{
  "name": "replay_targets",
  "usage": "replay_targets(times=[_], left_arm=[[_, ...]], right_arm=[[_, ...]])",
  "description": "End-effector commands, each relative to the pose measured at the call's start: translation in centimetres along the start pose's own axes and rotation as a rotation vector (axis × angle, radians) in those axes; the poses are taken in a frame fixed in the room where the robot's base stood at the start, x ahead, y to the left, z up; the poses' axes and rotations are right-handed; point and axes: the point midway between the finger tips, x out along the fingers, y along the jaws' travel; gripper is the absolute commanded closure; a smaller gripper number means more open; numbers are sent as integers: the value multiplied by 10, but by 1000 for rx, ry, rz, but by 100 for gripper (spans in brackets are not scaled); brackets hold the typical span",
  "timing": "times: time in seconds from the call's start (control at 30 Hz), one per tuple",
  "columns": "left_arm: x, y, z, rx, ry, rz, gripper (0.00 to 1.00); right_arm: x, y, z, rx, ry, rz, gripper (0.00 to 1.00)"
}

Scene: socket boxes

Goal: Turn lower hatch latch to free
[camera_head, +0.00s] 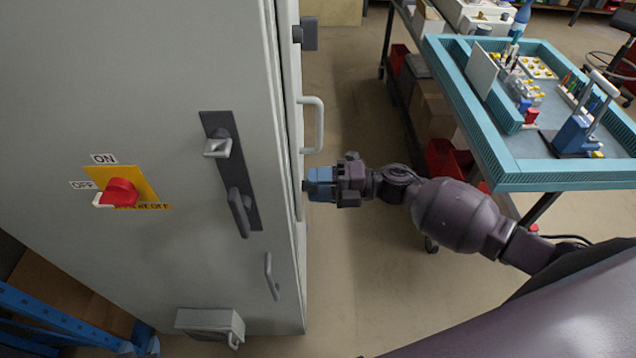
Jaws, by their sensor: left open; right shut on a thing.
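A tall grey cabinet (90,60) stands at the left, with a hatch on its narrow right side. A dark upper latch (308,34) sits near the top of the hatch, and a pale bow handle (317,124) is below it. The lower hatch latch (304,186) is at the cabinet's side edge below the handle, mostly hidden by my gripper. My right gripper (312,185), with blue fingers, reaches in from the right and is shut on this latch. The latch's angle cannot be made out. My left gripper is not in view.
The cabinet's front carries a red rotary switch (121,192), a dark lever handle (238,212) and a small grey box (212,322). A teal-rimmed workbench (500,170) with parts stands at the right. Floor (352,90) between cabinet and bench is clear.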

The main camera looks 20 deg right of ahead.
Motion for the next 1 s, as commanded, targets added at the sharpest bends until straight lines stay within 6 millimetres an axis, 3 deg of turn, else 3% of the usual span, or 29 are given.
replay_targets(times=[0.13,0.17,0.33,0.67,1.0], left_arm=[[1,0,-2,0,3,1,57],[1,0,-2,0,3,1,57],[2,0,-3,1,6,1,57],[2,0,-3,1,6,1,57],[8,2,4,1,8,2,57]], right_arm=[[0,0,0,3,0,0,77],[0,0,0,3,0,0,52],[0,0,0,2,0,0,28],[-4,-1,0,1,-1,0,28],[-55,-3,0,1,-2,-3,28]])
